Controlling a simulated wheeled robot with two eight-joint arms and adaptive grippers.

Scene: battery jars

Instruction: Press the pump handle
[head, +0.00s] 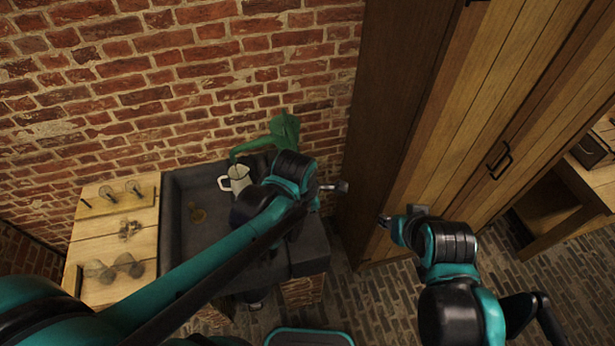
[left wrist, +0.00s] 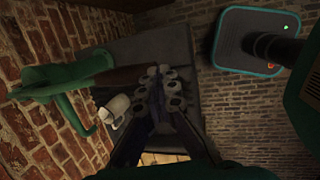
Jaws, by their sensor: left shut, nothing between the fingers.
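The green pump (head: 285,130) stands against the brick wall behind the dark sink (head: 180,190). Its curved spout points left over a white pitcher (head: 239,179) in the sink. In the left wrist view, the pump handle (left wrist: 90,66) reaches from the left toward my left gripper (left wrist: 164,86); its far end looks dark brown. My left gripper (head: 335,187) is shut and empty, near the sink's right side and right of the pump. In the head view my left wrist covers part of the pump. My right gripper (head: 384,221) hangs before the wooden cabinet; its fingers are too small to read.
A wooden counter (head: 105,240) with several glass jars adjoins the sink on the left. A tall wooden cabinet (head: 440,130) stands close on the right, with a handle (head: 500,160). Brick floor (head: 375,310) lies open in front.

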